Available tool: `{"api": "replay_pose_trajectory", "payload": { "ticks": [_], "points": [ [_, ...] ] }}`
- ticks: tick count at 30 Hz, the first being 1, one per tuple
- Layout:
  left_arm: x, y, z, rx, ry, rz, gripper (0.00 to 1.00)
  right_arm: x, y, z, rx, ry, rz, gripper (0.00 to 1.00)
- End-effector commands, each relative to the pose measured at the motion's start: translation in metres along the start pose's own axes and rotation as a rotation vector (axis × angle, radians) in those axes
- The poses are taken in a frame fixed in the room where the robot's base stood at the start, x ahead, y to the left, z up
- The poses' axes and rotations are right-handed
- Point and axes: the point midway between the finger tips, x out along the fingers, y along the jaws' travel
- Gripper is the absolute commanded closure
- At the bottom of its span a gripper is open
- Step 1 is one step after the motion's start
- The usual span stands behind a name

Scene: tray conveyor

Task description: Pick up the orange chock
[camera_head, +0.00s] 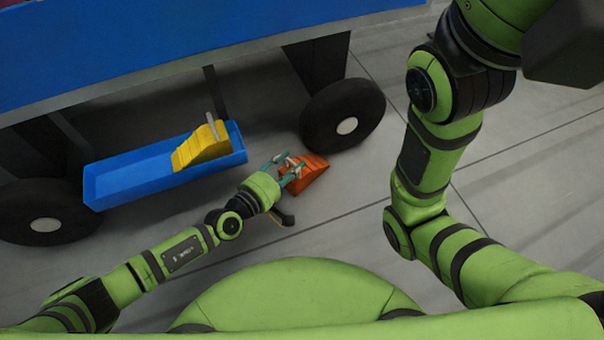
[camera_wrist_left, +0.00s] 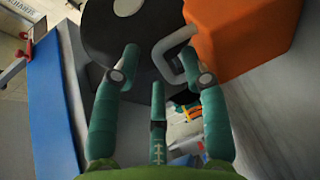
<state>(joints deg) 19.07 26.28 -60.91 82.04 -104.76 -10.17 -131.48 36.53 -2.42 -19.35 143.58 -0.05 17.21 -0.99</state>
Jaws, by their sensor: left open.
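The orange chock (camera_head: 312,176) lies on the grey floor beside the cart's right wheel. In the left wrist view the orange chock (camera_wrist_left: 240,35) fills the upper right, and its bent grey handle (camera_wrist_left: 163,52) reaches down toward my fingers. My left gripper (camera_head: 283,168) is at the chock's left side, fingers open. In the left wrist view the left gripper (camera_wrist_left: 160,72) has its fingers spread, with the handle at or just beyond the gap between the tips. I cannot tell whether they touch. My right arm shows at the right, but its gripper is out of view.
A blue tray (camera_head: 130,184) hangs low at the cart's side and holds a yellow chock (camera_head: 200,150). The cart's right wheel (camera_head: 343,112) stands just behind the orange chock. The cart's blue body (camera_head: 160,40) overhangs at the top. Floor to the chock's right is clear.

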Motion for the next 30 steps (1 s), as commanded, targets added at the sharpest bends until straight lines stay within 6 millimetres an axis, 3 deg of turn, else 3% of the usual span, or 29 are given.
{"api": "replay_pose_trajectory", "payload": {
  "ticks": [3, 11, 12, 15, 30],
  "points": [
    [0.015, -0.002, 0.001, -0.001, 0.000, 0.001, 0.56, -0.005, -0.002, -0.003, 0.002, 0.002, 0.001, 1.00],
    [0.019, 0.000, 0.000, -0.001, 0.000, -0.002, 0.56, -0.004, -0.002, -0.003, 0.003, 0.001, 0.001, 1.00],
    [0.019, 0.000, 0.000, -0.001, 0.000, -0.002, 0.60, -0.004, -0.002, -0.003, 0.003, 0.001, 0.001, 1.00],
    [0.019, 0.000, 0.000, -0.001, 0.000, -0.002, 1.00, -0.004, -0.002, -0.003, 0.003, 0.001, 0.001, 1.00],
    [0.019, 0.004, -0.002, -0.002, 0.001, 0.003, 1.00, -0.003, -0.002, -0.003, 0.003, 0.002, 0.001, 1.00]
  ]
}}
